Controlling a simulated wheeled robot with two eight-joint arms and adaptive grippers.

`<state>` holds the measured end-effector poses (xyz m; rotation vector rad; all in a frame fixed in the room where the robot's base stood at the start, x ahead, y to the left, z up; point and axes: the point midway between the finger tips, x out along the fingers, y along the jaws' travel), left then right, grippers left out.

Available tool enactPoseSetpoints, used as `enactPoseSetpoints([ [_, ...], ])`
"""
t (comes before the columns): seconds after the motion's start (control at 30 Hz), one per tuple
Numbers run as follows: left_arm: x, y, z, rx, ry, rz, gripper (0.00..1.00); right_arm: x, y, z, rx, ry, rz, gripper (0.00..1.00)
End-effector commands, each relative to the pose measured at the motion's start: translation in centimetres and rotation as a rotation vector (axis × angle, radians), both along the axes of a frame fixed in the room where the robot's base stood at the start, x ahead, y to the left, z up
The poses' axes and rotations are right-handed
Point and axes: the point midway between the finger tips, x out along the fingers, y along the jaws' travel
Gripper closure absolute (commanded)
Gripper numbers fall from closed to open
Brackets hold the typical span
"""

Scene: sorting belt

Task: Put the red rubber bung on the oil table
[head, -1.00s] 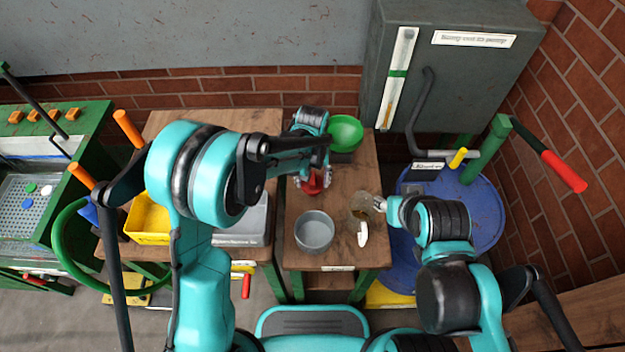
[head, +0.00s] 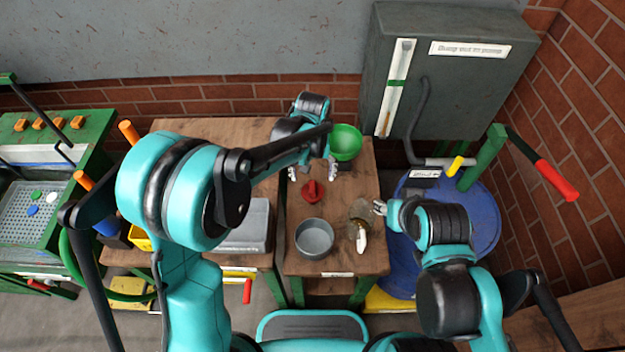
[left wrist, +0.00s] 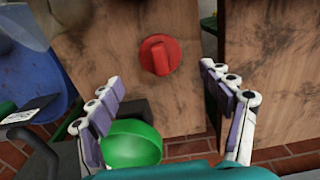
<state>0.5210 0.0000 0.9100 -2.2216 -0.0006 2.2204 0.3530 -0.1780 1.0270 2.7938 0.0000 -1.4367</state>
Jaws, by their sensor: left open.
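The red rubber bung (head: 312,191) stands on the wooden top of the small middle table (head: 297,262), which I take to be the oil table. It also shows in the left wrist view (left wrist: 160,55), clear on the bare wood. My left gripper (head: 312,173) is open and empty, with its fingers apart just behind the bung in the head view. In the left wrist view (left wrist: 162,76) the bung shows beyond and between the fingertips, touching neither. My right gripper (head: 379,207) is at the table's right edge beside a glass vessel; its jaw opening is too small to read.
A green bowl or funnel (head: 346,142) is at the table's back, close to my left gripper. A grey pot (head: 314,238) and the glass vessel (head: 361,212) stand in front. A blue drum (head: 484,215) is at right. Another wooden table (head: 180,130) adjoins on the left.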

Motion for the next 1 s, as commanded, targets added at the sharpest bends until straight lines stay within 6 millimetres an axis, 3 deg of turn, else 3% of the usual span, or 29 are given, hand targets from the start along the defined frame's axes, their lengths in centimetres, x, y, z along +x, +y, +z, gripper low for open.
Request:
enactPoseSetpoints([
  [0.03, 0.0, 0.0, 1.4, 0.0, 0.0, 0.0, 0.2, 0.0, 0.0, 0.6, 0.0, 0.0, 0.0, 0.6],
  [0.2, 0.0, 0.0, 3.8, 0.0, 0.0, 0.0, 0.2, 0.0, 0.0, 1.3, 0.0, 0.0, 0.0, 0.6],
  [0.57, -0.3, 0.6, 5.3, -0.004, -0.011, 0.001, 0.2, 0.0, 0.0, 1.4, 0.0, 0.0, 0.0, 0.6],
  [0.77, -2.3, 4.2, 8.9, -0.03, -0.103, 0.005, 0.2, 0.0, 0.0, 1.4, 0.0, 0.0, 0.0, 0.6],
  [1.0, -6.9, 9.7, 12.9, -0.053, -0.269, 0.005, 0.2, 0.0, 0.0, 1.4, 0.0, 0.0, 0.0, 0.6],
])
